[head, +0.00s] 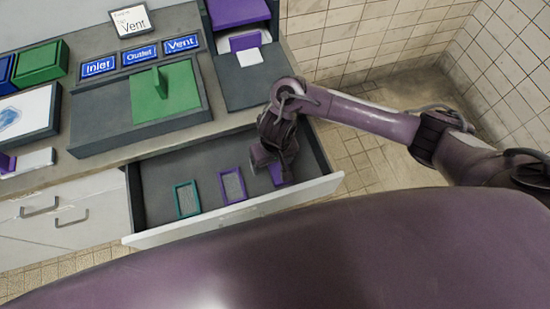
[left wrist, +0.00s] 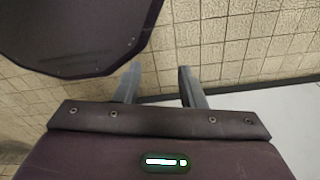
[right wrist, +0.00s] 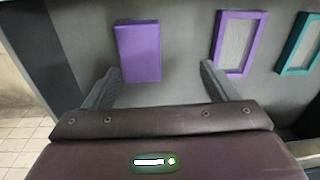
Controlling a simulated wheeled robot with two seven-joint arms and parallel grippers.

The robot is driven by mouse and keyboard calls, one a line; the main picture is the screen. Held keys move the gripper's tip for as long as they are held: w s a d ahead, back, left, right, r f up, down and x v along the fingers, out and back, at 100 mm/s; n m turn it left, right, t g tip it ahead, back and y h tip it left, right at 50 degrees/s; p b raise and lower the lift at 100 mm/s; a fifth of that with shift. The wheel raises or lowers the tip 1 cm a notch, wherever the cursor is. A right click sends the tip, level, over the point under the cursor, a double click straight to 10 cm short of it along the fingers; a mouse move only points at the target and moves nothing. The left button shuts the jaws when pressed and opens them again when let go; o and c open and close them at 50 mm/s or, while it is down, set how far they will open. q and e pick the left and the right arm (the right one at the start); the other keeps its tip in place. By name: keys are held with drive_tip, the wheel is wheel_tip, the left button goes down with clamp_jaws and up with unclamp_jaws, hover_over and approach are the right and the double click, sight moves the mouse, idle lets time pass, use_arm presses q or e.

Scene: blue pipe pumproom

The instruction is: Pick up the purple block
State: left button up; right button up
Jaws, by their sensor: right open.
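The purple block (right wrist: 138,52) lies on the grey floor of the open drawer (head: 160,190), near its right end. In the head view the block (head: 277,174) is partly hidden by my right gripper (head: 272,160). In the right wrist view my right gripper (right wrist: 157,68) is open and empty, its fingers apart on either side below the block, which appears just beyond the fingertips. My left gripper (left wrist: 158,68) is open and empty, with tiled surface beyond it; it is not in the head view.
A purple frame (head: 233,186) and a teal frame (head: 187,199) lie in the drawer, left of the block. The drawer's front wall (head: 240,212) and right end rise around it. The counter above holds a green piece (head: 165,92), Inlet, Outlet and Vent signs, and a dark tray.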

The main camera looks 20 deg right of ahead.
sight(280, 168)
drive_tip(key=shift+w+d+f, duration=0.15)
drive_tip(key=shift+d, duration=0.35)
drive_tip(key=shift+w+d+f, duration=0.1)
drive_tip(key=shift+d, duration=0.35)
drive_tip(key=shift+s+d+f+m+h+b, duration=0.15)
drive_tip(key=shift+d+f+m+h+b, duration=0.15)
drive_tip(key=shift+b, duration=0.15)
wheel_tip(280, 168, down, 2)
drive_tip(key=shift+s+a+f+b, duration=0.15)
drive_tip(key=shift+f+b, duration=0.1)
drive_tip(key=shift+b, duration=0.75)
drive_tip(key=f+b, duration=0.2)
drive_tip(key=shift+w+f, duration=0.35)
drive_tip(key=shift+f, duration=0.65)
drive_tip(key=c, duration=1.1)
use_arm(q)
drive_tip(key=f, duration=0.5)
drive_tip(key=shift+s+a, duration=0.1)
drive_tip(key=shift+s, duration=0.3)
